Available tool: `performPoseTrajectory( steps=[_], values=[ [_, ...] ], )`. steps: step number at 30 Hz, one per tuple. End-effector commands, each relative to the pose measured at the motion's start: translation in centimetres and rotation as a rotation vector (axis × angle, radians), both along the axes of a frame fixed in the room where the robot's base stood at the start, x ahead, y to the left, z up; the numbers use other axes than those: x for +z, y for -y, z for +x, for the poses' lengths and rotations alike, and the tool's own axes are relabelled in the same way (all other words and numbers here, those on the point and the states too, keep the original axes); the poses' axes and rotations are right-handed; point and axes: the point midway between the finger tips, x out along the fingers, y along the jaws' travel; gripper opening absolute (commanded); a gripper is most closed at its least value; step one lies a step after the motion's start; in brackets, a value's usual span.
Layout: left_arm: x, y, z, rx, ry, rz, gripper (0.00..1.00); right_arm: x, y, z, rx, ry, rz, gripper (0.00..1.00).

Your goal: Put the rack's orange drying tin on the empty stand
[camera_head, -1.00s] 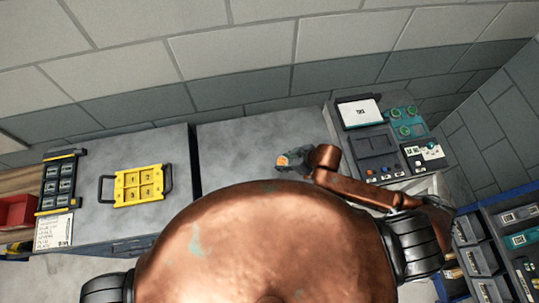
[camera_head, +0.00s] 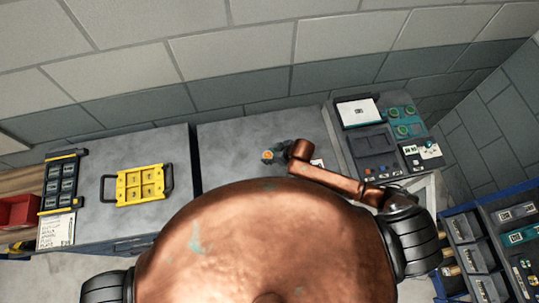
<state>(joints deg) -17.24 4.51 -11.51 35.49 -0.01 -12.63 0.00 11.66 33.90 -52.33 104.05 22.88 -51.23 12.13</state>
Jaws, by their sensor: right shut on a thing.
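My right gripper (camera_head: 280,152) is over the grey table, at the end of my copper arm coming from the right. It is shut on a small orange thing, the drying tin (camera_head: 267,156), of which only a little shows. I cannot tell whether the tin is clear of the table top. My left gripper is not in view. I cannot pick out the empty stand or the rack for certain; my copper body hides the near part of the table.
A yellow tray with handles (camera_head: 121,191) lies on the left table, beside a black slotted holder (camera_head: 62,182). A dark panel with a white screen and teal round parts (camera_head: 403,130) stands right of the table. Blue-edged shelving (camera_head: 477,214) is at far right. Grey table top (camera_head: 230,140) is bare behind the gripper.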

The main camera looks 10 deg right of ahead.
Motion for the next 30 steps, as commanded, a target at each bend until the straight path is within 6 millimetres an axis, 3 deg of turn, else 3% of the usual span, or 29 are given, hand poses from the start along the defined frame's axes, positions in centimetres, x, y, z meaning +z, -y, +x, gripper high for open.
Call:
performPoseTrajectory(
  steps=[8,9,16,25,30],
  values=[
    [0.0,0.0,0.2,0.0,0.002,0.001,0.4,-0.2,0.0,0.0,0.0,0.0,0.0,0.12],
    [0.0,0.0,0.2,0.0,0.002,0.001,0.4,-0.3,0.0,0.0,0.0,0.0,0.0,0.36],
    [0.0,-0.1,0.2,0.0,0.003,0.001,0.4,-0.2,0.0,0.0,0.0,0.0,0.0,0.52],
    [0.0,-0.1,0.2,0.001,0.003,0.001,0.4,-0.1,0.0,0.0,0.0,0.0,0.0,0.53],
    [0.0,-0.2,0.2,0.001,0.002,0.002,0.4,1.2,0.6,-0.5,-0.001,0.001,-0.001,0.53]
  ],
)
